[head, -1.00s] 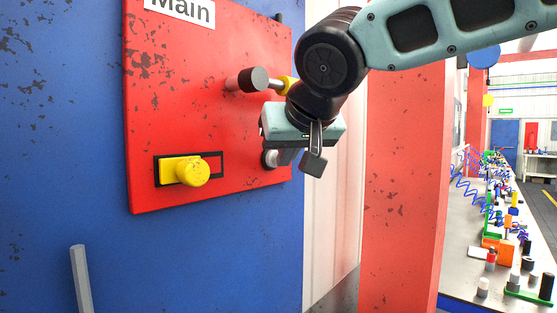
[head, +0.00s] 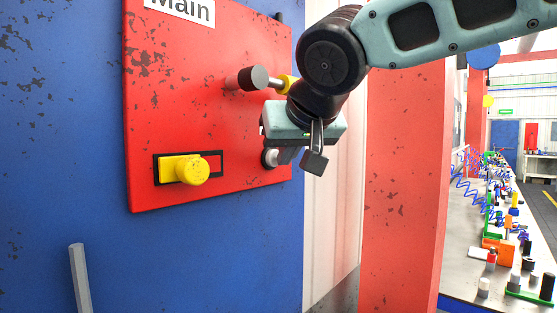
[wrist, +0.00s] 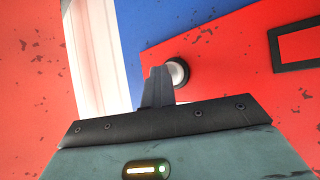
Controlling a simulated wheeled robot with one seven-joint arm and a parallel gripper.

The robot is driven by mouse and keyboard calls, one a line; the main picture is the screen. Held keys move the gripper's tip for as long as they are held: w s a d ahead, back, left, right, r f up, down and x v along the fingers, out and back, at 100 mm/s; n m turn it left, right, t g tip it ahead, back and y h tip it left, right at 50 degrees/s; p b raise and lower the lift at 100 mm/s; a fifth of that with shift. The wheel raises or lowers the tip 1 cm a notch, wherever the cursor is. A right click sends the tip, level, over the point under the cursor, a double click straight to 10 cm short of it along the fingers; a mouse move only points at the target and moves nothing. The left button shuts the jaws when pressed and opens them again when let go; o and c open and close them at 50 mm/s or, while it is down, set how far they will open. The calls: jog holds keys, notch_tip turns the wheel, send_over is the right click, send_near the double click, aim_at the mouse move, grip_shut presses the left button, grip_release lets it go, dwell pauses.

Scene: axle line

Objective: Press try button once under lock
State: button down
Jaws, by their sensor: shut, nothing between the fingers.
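A pale round button (head: 270,157) in a black ring sits at the lower right of the red panel (head: 215,120) labelled "Main". It also shows in the wrist view (wrist: 177,73), partly covered by my fingers. My gripper (head: 299,159) is shut and empty, just right of the button and close in front of it. I cannot tell whether the fingertips touch it. A yellow knob (head: 192,170) sits at the left part of a black-framed slot, left of the button. The slot's right part is open, showing red.
A lever with a dark round end (head: 253,78) and a yellow collar (head: 288,84) sticks out above the button, close to my wrist. A grey post (head: 80,278) stands at lower left. A red pillar (head: 402,190) and a cluttered bench (head: 462,265) are to the right.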

jog(key=shift+s+d, duration=0.45)
jog(key=shift+s, duration=0.05)
jog(key=shift+d+b, duration=0.1)
jog(key=shift+b, duration=0.2)
jog(key=shift+s+d+f+b, duration=0.1)
jog(key=shift+s+d+b, duration=0.25)
jog(key=shift+s+d, duration=0.55)
jog(key=shift+s+d+b, duration=0.3)
jog(key=shift+s+d, duration=0.35)
jog(key=shift+d, duration=0.4)
